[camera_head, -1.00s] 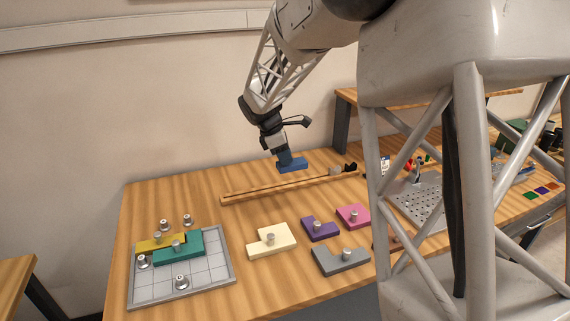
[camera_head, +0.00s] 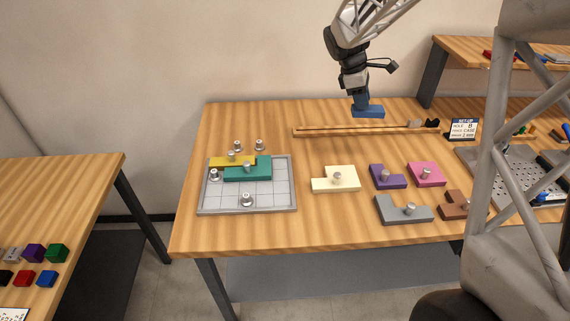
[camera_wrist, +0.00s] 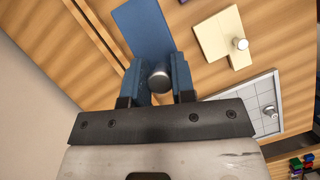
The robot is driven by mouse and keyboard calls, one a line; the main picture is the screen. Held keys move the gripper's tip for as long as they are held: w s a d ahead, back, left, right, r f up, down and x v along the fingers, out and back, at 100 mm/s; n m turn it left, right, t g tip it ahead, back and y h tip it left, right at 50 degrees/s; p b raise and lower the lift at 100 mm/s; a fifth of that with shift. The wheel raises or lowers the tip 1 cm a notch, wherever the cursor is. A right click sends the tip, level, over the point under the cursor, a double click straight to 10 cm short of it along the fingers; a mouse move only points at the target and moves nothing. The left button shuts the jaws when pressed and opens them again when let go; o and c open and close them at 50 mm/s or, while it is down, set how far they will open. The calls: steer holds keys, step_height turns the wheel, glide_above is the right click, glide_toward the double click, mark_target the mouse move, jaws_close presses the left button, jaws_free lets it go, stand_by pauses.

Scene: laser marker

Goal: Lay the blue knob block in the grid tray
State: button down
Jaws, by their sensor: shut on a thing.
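In the wrist view my gripper (camera_wrist: 160,82) is shut on the silver knob of the blue block (camera_wrist: 143,27), with a finger on each side. The grid tray (camera_head: 270,197) lies at the left of the table, apart from the block. A yellow block (camera_head: 237,159) and a teal block (camera_head: 249,174) lie at its back, with free cells in front. Silver knobs stand on and around the tray, one of them (camera_head: 247,199) on its front cells.
Cream (camera_head: 335,184), purple (camera_head: 388,180), pink (camera_head: 426,178), grey (camera_head: 404,211) and brown (camera_head: 455,206) knob blocks lie right of the tray. A long wooden rail (camera_head: 350,130) runs along the back. A perforated plate (camera_head: 490,165) is at the right.

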steer(key=s+a+f+m+g+y, duration=0.1)
steer(key=s+a+f+m, duration=0.2)
steer(key=s+a+m, duration=0.2)
steer(key=s+a+f+m+y, duration=0.2)
steer(key=s+a+f+m, duration=0.2)
steer(key=s+a+m, duration=0.2)
steer(key=s+a+f+m+g+y, duration=0.1)
steer(key=s+a+f+m+y, duration=0.1)
steer(key=s+a+m, duration=0.3)
steer(key=shift+s+a+f+m+g, duration=0.15)
steer(key=shift+s+a+f, duration=0.2)
steer(key=shift+a, duration=0.4)
steer(key=shift+s+a+f+m+g, duration=0.1)
steer(key=shift+s+a+f, duration=0.15)
steer(key=shift+s+a, duration=0.35)
steer(key=shift+s+a+f+m+g, duration=0.15)
steer(key=shift+s+a+f, duration=0.15)
steer(key=shift+a, duration=0.55)
steer(key=w+a, duration=0.1)
steer(key=w, duration=0.4)
steer(key=w+a+f, duration=0.1)
steer(key=w, duration=0.4)
steer(key=w+a, duration=0.1)
steer(key=w, duration=0.4)
steer(key=shift+w+a+f, duration=0.2)
steer(key=shift+w+f, duration=0.05)
steer(key=shift+w, duration=0.1)
steer(key=shift+f, duration=1.8)
